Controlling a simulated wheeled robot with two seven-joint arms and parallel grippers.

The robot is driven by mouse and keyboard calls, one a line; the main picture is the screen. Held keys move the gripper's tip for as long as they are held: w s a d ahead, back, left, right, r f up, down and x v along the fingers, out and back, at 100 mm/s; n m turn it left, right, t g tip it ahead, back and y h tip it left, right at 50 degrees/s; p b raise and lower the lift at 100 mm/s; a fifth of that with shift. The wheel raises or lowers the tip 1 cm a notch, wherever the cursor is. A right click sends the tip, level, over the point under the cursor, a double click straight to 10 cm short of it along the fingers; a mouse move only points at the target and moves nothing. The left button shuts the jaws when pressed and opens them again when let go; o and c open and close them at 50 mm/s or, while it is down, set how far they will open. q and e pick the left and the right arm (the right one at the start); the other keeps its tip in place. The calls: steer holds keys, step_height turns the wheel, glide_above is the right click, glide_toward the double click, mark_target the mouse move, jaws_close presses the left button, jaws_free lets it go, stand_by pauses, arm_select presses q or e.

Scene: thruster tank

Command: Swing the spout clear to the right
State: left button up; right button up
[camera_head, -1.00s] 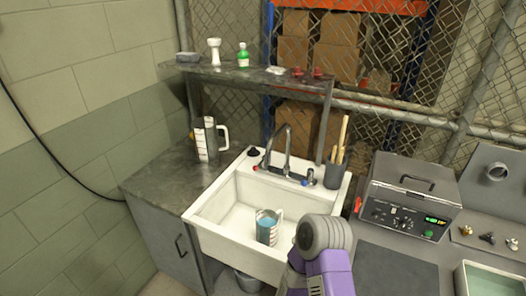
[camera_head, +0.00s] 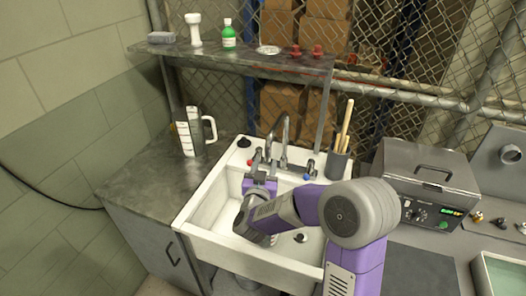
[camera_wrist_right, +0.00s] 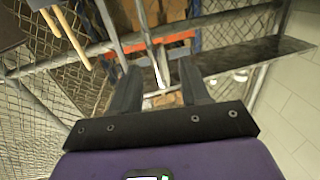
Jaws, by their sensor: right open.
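The spout (camera_head: 281,128) is a grey metal gooseneck on the tap at the back of the white sink (camera_head: 206,207). It arches up and then down towards the front left. My right gripper (camera_head: 262,160) is over the back left of the sink, close to the spout's hanging end, with its jaws open. In the right wrist view, the spout (camera_wrist_right: 158,66) appears between the two open fingers (camera_wrist_right: 160,85). I cannot tell whether either finger touches it. My right forearm covers part of the basin. My left gripper is not in view.
A measuring jug (camera_head: 189,132) stands on the counter left of the sink. A dark holder with wooden sticks (camera_head: 338,163) stands at the sink's back right. A shelf (camera_head: 240,60) with bottles runs above. A lidded metal machine (camera_head: 425,172) stands to the right.

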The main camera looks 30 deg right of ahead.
mark_target(267, 158)
steer(key=shift+x, duration=2.75)
steer(key=shift+s, duration=0.1)
jaws_close()
